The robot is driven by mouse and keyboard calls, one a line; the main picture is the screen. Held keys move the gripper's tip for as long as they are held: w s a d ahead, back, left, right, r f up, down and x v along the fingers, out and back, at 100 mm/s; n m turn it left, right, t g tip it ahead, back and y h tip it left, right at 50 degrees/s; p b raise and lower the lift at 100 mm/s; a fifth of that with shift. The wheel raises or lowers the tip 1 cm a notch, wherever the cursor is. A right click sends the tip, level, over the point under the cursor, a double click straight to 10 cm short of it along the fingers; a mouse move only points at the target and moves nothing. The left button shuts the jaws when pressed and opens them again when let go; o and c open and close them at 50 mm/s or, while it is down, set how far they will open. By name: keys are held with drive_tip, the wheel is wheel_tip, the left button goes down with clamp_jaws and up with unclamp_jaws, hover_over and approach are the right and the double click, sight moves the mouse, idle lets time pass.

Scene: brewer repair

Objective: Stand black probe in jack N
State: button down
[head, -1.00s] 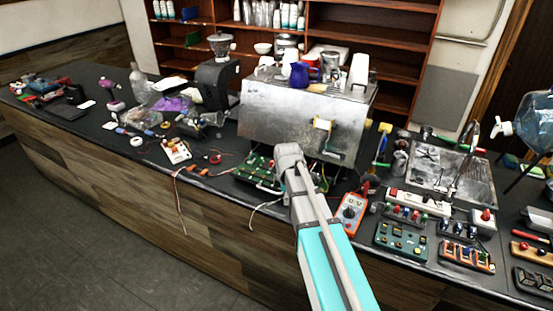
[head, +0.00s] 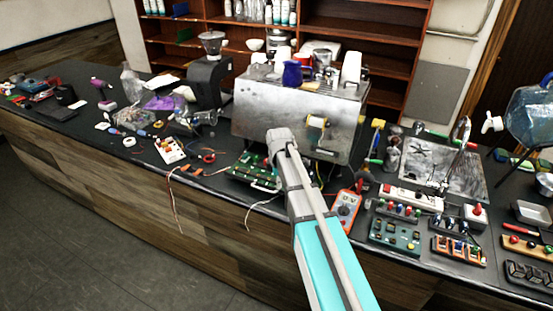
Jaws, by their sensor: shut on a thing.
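My arm reaches up from the bottom of the head view, and its grey wrist end hangs over the front of the counter near a green circuit board (head: 243,171). The wrist hides my gripper's fingers and whatever is between them. I cannot make out the black probe or jack N. An orange multimeter (head: 346,210) with a grey screen lies on the counter just right of my arm. Thin wires lie around the board and hang over the counter edge.
A steel espresso machine (head: 262,105) stands behind my wrist, with cups on top. A power strip (head: 410,198), a green panel with knobs (head: 396,237) and other switch blocks crowd the right. A white board (head: 171,150) and a grinder (head: 211,80) are at left.

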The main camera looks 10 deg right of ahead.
drive_tip(key=w+d+r+m+p, duration=0.1)
drive_tip(key=w+r+p, duration=0.1)
drive_tip(key=w, duration=0.7)
drive_tip(key=shift+d+r+m, duration=0.2)
drive_tip(key=shift+r+m, duration=0.15)
drive_tip(key=shift+m, duration=0.05)
drive_tip(key=shift+s+f, duration=0.1)
wheel_tip(320, 180, down, 6)
drive_tip(key=b, duration=0.5)
drive_tip(key=shift+a+b, duration=0.1)
drive_tip(key=shift+b, duration=0.25)
drive_tip(key=shift+r, duration=0.2)
drive_tip(key=shift+f+b, duration=0.7)
drive_tip(key=shift+f, duration=0.05)
idle(2.4)
drive_tip(key=c, duration=0.5)
unclamp_jaws()
drive_tip(key=shift+c, duration=0.2)
